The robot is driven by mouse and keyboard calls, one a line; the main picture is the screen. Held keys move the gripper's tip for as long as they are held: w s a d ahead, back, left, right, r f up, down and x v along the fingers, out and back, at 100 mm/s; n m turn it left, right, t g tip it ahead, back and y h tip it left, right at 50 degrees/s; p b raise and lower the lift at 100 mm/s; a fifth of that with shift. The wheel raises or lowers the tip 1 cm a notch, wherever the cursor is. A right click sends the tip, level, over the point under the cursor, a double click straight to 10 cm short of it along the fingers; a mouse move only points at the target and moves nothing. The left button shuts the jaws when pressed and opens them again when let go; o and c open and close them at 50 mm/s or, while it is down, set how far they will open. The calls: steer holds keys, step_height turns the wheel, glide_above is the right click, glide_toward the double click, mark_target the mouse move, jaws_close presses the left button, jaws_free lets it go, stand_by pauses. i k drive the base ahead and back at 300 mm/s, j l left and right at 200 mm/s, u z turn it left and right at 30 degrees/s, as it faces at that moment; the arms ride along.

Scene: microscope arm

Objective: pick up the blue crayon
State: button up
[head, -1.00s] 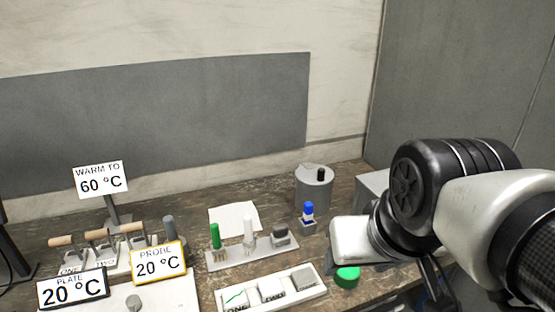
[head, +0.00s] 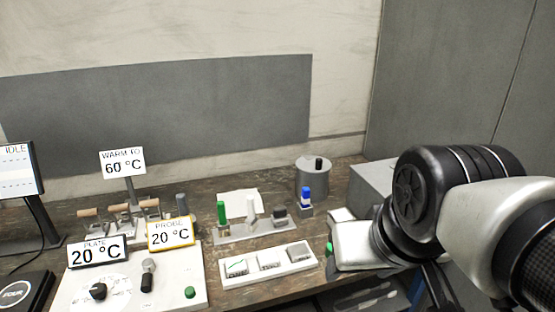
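A blue crayon-like piece (head: 306,194) stands upright in a small grey block on the bench, right of a rack and in front of a grey canister. My gripper (head: 362,246) shows only as its pale housing at the bench's right side, to the right of and nearer than the blue piece, apart from it in the picture. Its fingers are hidden, so I cannot see whether they are open or hold anything.
The rack (head: 265,231) holds an upright green piece (head: 222,213), a white piece (head: 251,207) and a dark grey piece. The grey canister (head: 312,180) stands behind. A white tray (head: 292,268), a control plate (head: 190,265) and signs fill the front and left.

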mark_target(305, 197)
steer(key=i+l+u, duration=0.35)
steer(key=l, duration=0.25)
steer(key=i+l+u, duration=0.15)
steer(key=i+l, duration=0.1)
steer(key=l, duration=0.1)
